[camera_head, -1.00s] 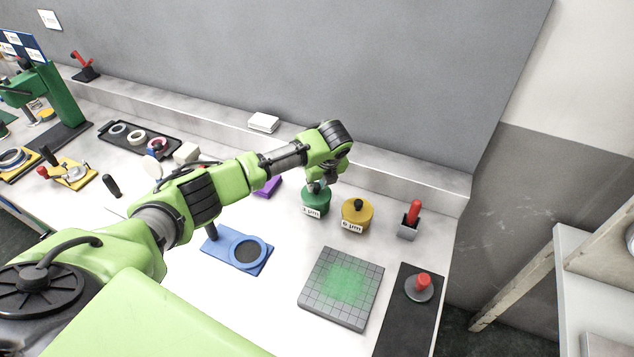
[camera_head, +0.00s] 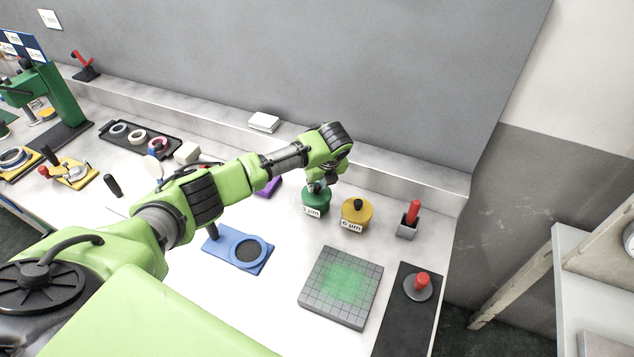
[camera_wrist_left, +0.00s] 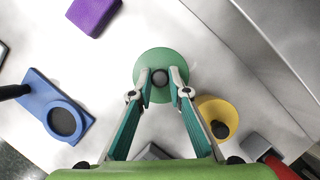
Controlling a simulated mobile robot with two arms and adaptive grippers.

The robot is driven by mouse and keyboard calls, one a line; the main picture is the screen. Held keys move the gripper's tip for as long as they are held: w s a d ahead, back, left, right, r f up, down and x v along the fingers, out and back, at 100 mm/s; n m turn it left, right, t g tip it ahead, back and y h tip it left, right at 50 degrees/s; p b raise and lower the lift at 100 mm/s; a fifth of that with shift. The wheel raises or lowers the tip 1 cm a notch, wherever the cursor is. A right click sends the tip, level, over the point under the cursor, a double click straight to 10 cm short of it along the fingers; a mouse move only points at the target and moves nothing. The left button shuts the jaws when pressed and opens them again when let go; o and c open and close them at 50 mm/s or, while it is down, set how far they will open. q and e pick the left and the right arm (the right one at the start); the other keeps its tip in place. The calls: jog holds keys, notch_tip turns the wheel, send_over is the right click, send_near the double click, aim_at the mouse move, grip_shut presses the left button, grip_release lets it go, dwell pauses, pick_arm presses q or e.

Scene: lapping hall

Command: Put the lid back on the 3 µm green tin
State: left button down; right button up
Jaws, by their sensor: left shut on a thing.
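The green tin (camera_head: 315,206) with a "µm" label stands upright on the table, left of the yellow tin. Its green lid (camera_wrist_left: 160,57) with a dark knob shows from above in the left wrist view. The lid sits at the top of the tin in the head view, and I cannot tell whether it is fully seated. My left gripper (camera_head: 318,184) points down over the tin, and in the left wrist view its two fingers (camera_wrist_left: 160,82) are shut on the lid's knob. My right gripper is not in view.
The yellow tin (camera_head: 357,212) marked 6 µm stands close on the right. Nearby are a grey gridded plate (camera_head: 341,287), a blue holder (camera_head: 237,248), a purple block (camera_head: 268,187) and a red-handled tool in a grey stand (camera_head: 409,219). The wall ledge runs behind.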

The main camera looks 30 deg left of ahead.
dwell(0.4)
pick_arm(q)
jog(key=c, duration=1.8)
grip_release()
jog(key=shift+c, duration=0.2)
jog(key=o, duration=0.5)
jog(key=shift+r, duration=0.15)
jog(key=shift+r+p, duration=3.35)
jog(key=shift+p, duration=0.35)
grip_shut()
